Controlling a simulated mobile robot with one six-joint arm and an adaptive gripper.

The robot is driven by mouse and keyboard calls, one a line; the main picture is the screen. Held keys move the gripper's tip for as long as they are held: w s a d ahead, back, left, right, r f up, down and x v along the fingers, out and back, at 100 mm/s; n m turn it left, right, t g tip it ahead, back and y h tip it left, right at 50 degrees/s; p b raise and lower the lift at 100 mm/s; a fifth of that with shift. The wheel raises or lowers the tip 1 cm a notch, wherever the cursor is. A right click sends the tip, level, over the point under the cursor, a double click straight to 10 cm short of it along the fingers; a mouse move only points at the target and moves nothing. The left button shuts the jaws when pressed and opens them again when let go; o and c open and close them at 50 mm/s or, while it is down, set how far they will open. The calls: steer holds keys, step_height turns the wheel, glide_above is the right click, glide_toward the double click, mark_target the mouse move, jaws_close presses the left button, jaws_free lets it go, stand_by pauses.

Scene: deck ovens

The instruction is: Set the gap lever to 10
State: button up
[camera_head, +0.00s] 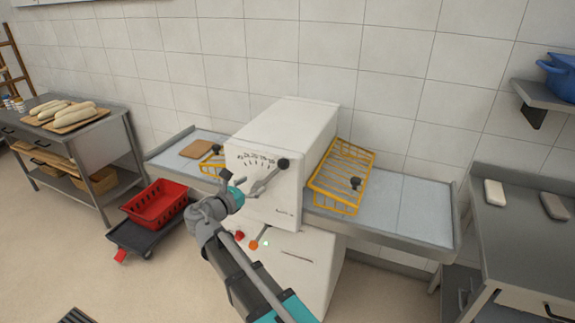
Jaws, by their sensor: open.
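The white sheeter housing (290,135) stands in the middle of the bench, with an arc of dark scale marks and numbers (262,160) on its front face. The numbers are too small to read. The gap lever's black knob (283,163) shows at the right end of the scale. My gripper (264,184) is open in front of this face, just below and left of the knob. The lever's shaft runs close to my fingers, and I cannot tell whether they touch it. My wrist hides part of the face's lower left.
Yellow wire guards flank the housing on the right (342,172) and left (209,163). Red, orange and pale buttons (254,245) sit low on the front. A red crate (156,204) on a dark dolly stands at left. Floor in front is open.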

mark_target(280, 167)
steer(key=shift+d, duration=0.15)
steer(key=x, duration=1.3)
steer(key=shift+w+d, duration=0.2)
steer(key=shift+w, duration=0.15)
jaws_close()
